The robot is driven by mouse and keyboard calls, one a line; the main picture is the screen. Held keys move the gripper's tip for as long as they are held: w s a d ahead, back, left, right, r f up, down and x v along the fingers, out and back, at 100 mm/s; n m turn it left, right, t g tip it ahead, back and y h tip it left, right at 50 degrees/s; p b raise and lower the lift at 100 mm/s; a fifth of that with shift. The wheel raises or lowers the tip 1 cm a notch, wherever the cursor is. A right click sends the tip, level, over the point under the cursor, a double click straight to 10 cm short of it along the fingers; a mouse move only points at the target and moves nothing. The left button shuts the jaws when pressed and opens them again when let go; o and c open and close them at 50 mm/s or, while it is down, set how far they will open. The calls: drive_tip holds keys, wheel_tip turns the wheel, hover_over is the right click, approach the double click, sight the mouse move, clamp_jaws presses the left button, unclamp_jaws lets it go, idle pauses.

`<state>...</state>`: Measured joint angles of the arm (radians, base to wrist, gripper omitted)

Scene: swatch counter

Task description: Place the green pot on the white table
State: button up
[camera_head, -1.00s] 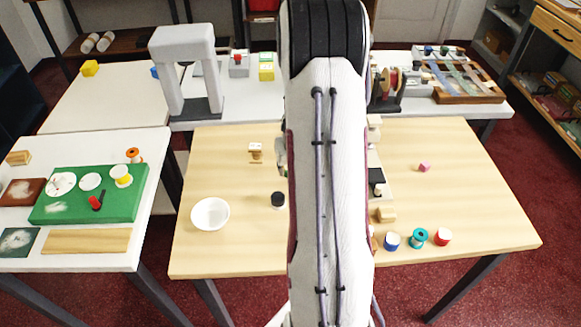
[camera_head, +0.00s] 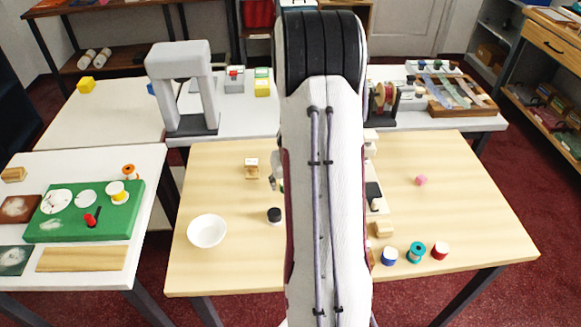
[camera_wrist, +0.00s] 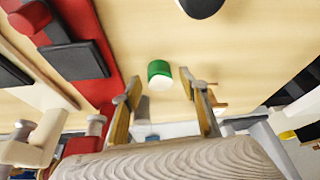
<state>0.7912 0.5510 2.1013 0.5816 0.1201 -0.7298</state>
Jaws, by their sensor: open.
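The green pot (camera_wrist: 159,70), a small cylinder with a green side and a pale end, shows in the wrist view on the wooden surface. My gripper (camera_wrist: 161,84) is open, with one finger on each side of the view and the pot just beyond and between the fingertips. I cannot tell whether they touch it. In the head view my arm hides the gripper and the pot. White table surfaces show at the front left (camera_head: 140,190), the back left (camera_head: 105,115) and the back middle (camera_head: 250,113).
A grey arch (camera_head: 180,85) stands at the back. A green board (camera_head: 60,230) covers part of the front-left table.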

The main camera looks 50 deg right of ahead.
drive_tip(key=v, duration=1.1)
idle(0.3)
idle(0.7)
drive_tip(key=a+r+n+t+y, duration=0.1)
drive_tip(key=a+r+n, duration=0.1)
drive_tip(key=a+r, duration=0.6)
drive_tip(key=a+r+n, duration=0.2)
drive_tip(key=a+r, duration=0.2)
drive_tip(key=a, duration=0.8)
drive_tip(key=s+a+r+n+y, duration=0.1)
drive_tip(key=s+a+r+n, duration=0.2)
drive_tip(key=s+a, duration=0.9)
drive_tip(key=shift+s+a+r+t+y, duration=0.35)
drive_tip(key=shift+a+r, duration=0.4)
drive_tip(key=shift+a, duration=0.3)
drive_tip(key=shift+o, duration=0.6)
drive_tip(key=shift+d, duration=0.15)
